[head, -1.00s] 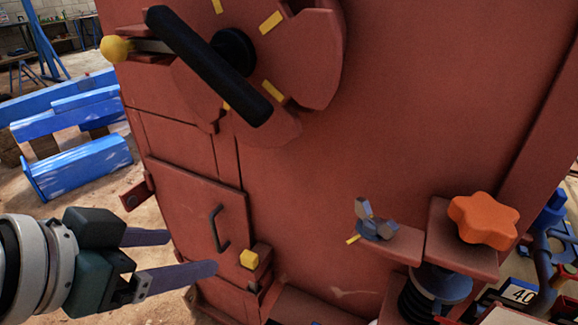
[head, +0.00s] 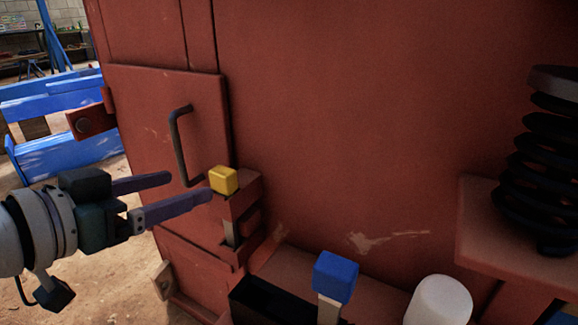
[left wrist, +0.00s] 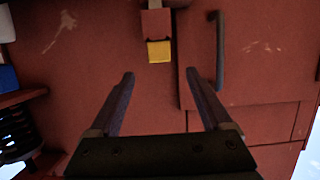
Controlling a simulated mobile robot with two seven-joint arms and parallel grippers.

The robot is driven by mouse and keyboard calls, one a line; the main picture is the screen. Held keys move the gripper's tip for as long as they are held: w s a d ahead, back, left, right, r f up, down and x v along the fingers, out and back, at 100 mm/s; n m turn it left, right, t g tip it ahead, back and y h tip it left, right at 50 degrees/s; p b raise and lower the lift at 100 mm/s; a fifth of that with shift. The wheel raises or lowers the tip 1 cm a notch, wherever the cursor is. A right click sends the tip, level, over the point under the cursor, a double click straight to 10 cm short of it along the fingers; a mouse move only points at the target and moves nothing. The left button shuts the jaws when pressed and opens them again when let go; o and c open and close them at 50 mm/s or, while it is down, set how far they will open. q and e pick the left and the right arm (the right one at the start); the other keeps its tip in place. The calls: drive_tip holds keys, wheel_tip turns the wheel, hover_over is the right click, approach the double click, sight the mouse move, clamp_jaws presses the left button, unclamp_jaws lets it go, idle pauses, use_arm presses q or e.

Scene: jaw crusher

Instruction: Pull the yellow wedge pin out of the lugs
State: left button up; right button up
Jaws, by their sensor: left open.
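The yellow wedge pin (head: 223,180) shows its square yellow head on top of the red lugs (head: 245,195) beside the small door. Its grey shank shows below, between the lugs. My left gripper (head: 190,190) is open and empty, its fingers pointing toward the pin from the left in the head view. In the left wrist view the pin head (left wrist: 159,51) lies ahead of the gap between the fingertips (left wrist: 160,75), apart from them. I cannot see my right gripper.
A dark door handle (head: 178,145) stands out from the door (head: 145,120) close to the left fingers. A blue-topped lever (head: 335,277) and a white rounded knob (head: 440,300) rise at the lower right. A black coil spring (head: 540,160) stands at far right.

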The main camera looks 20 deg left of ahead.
sight(217, 177)
use_arm(q)
drive_tip(key=b+x, duration=0.3)
drive_tip(key=x, duration=0.5)
drive_tip(key=shift+f, duration=0.1)
drive_tip(key=shift+w+d+f+b, duration=0.15)
drive_tip(key=shift+w+b, duration=0.3)
drive_tip(key=shift+w, duration=0.3)
clamp_jaws()
